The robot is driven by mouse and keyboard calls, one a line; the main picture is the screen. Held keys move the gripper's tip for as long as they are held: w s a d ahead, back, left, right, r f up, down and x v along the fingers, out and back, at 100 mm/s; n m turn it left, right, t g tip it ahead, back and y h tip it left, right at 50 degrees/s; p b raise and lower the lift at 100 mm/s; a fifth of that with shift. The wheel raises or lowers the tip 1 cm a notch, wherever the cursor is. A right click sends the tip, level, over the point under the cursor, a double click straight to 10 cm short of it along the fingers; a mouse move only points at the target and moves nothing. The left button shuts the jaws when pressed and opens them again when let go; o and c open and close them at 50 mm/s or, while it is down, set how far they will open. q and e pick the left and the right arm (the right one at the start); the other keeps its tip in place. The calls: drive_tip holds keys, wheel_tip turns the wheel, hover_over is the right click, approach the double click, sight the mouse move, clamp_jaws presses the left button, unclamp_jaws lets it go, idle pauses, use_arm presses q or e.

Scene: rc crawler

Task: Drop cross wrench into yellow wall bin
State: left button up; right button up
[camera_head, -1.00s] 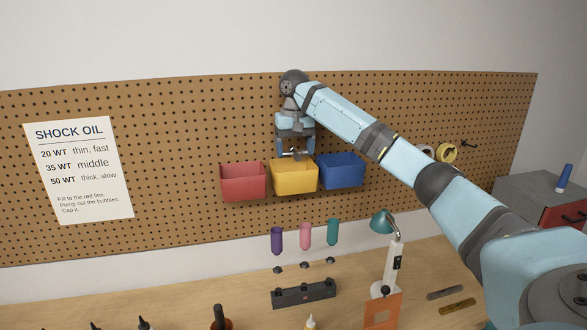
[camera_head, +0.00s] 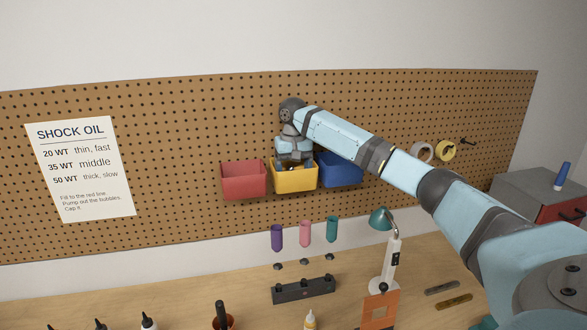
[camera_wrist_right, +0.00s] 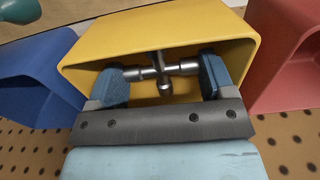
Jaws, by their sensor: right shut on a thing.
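The yellow wall bin (camera_head: 296,180) hangs on the pegboard between a red bin and a blue bin. My right gripper (camera_head: 294,166) points down into its open top, so the fingertips are partly hidden in the head view. In the right wrist view the gripper (camera_wrist_right: 163,72) is shut on the silver cross wrench (camera_wrist_right: 161,70), with one dark blue finger at each side. The wrench is within the mouth of the yellow bin (camera_wrist_right: 150,30), and its lower parts are hard to make out. My left gripper is not in view.
The red bin (camera_head: 243,180) and the blue bin (camera_head: 342,170) stand close on either side. Purple, pink and teal tubes (camera_head: 304,233) hang below. A teal lamp (camera_head: 390,250) stands on the bench. Tape rolls (camera_head: 445,150) hang at the right.

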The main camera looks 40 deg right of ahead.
drive_tip(key=shift+f, duration=0.45)
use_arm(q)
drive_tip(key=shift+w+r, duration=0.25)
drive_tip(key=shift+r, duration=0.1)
use_arm(e)
drive_tip(key=shift+f, duration=0.1)
drive_tip(key=o, duration=0.6)
drive_tip(key=shift+o, duration=0.2)
wheel_tip(320, 180, up, 9)
drive_tip(key=shift+f+b, duration=0.15)
drive_tip(key=shift+b, duration=0.75)
use_arm(q)
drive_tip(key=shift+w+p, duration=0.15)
drive_tip(key=shift+p, duration=0.45)
use_arm(e)
wheel_tip(320, 180, up, 4)
drive_tip(key=shift+r, duration=0.25)
